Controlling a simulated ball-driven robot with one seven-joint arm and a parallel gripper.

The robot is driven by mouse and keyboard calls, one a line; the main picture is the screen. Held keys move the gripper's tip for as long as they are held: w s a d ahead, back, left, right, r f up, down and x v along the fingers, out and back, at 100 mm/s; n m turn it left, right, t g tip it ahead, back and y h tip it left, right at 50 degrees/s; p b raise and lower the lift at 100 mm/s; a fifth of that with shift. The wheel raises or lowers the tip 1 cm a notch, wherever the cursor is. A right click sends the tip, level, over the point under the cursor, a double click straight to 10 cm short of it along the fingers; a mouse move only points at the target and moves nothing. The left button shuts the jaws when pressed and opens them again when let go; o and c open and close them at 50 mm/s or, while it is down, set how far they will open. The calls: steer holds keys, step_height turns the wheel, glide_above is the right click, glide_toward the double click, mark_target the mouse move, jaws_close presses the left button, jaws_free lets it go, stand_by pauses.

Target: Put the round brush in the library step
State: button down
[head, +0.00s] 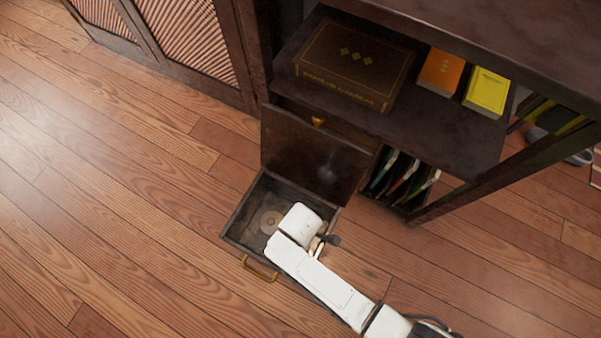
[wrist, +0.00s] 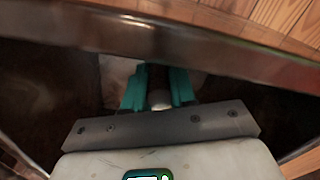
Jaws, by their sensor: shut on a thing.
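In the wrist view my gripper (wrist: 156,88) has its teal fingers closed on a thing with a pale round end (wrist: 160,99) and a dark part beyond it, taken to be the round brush. Most of it is hidden by the fingers. In the head view the low dark wooden box, seemingly the library step (head: 232,226), stands open, with its lid (head: 300,158) raised at the back. My white wrist is over the box's right part and hides the fingers. A small dark piece shows beside it; I cannot tell whether it is the brush.
A pale round disc (head: 270,222) shows on the box floor. A brass handle (head: 260,269) is on its front. Behind stands a dark shelf unit (head: 440,137) with a large brown book (head: 355,62), an orange book (head: 441,72) and a yellow book (head: 487,92). The wooden floor at left is clear.

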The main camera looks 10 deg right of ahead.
steer(key=shift+f+b, duration=0.8)
steer(key=shift+f, duration=0.75)
steer(key=shift+f, duration=0.15)
steer(key=c, duration=0.9)
jaws_free()
step_height(320, 180, up, 12)
steer(key=p, duration=0.7)
steer(key=shift+r, duration=0.2)
